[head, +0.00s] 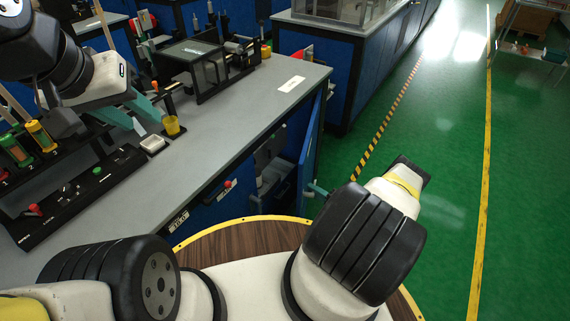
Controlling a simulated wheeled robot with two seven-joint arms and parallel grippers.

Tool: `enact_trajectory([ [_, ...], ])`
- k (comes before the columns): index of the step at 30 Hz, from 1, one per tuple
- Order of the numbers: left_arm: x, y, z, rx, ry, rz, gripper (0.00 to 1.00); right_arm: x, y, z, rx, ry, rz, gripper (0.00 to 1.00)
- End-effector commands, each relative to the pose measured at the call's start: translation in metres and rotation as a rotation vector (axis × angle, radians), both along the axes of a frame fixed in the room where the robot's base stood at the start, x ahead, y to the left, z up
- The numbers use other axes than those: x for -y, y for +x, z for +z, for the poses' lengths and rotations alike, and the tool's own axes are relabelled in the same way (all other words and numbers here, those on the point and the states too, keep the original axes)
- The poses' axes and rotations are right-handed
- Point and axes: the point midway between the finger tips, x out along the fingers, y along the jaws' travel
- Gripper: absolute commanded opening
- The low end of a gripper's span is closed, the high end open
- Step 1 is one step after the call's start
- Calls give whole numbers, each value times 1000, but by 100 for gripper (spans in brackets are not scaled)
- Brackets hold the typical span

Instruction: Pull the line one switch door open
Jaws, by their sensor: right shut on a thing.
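The blue switch door (312,138) stands swung out at the right end of the grey bench, seen nearly edge-on. Behind it the cabinet opening (270,165) shows dark, with grey parts inside. My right gripper (315,188) is at the door's lower outer edge, shut on the door; the forearm hides most of the gripper, and the exact grip point is hard to see. My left gripper (134,112) is over the bench at the left, its teal fingers apart and empty, near a yellow cup.
The bench top (225,110) holds the yellow cup (172,126), a small white tray (153,144), a black rack with colored bottles (40,136) and a dark framed machine (205,68). A red knob (228,183) sticks out in front. Green floor (440,150) is free at right.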

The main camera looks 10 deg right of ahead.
Motion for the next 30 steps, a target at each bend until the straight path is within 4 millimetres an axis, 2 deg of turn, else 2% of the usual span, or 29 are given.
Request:
enact_trajectory([
  [1, 0, 0, 0, 0, 0, 0, 36, 16, -4, 0, 1, -2, -9, 0],
  [3, 0, 0, 0, 0, 0, 0, 36, 31, -9, 0, 1, -2, -9, 0],
  [7, 0, 0, 0, 0, 0, 0, 36, 48, -15, 0, 0, -2, -6, 0],
  [18, 0, 0, 0, 0, 0, 0, 36, 51, -18, 0, -3, 2, -3, 0],
  [19, 0, 0, 0, 0, 0, 0, 36, 50, -18, 0, -3, 2, -3, 20],
  [21, 0, 0, 0, 0, 0, 0, 36, 50, -18, 0, -2, 1, -3, 34],
  [30, 0, 0, 0, 0, 0, 0, 36, 51, -17, 0, -1, 0, -3, 36],
])
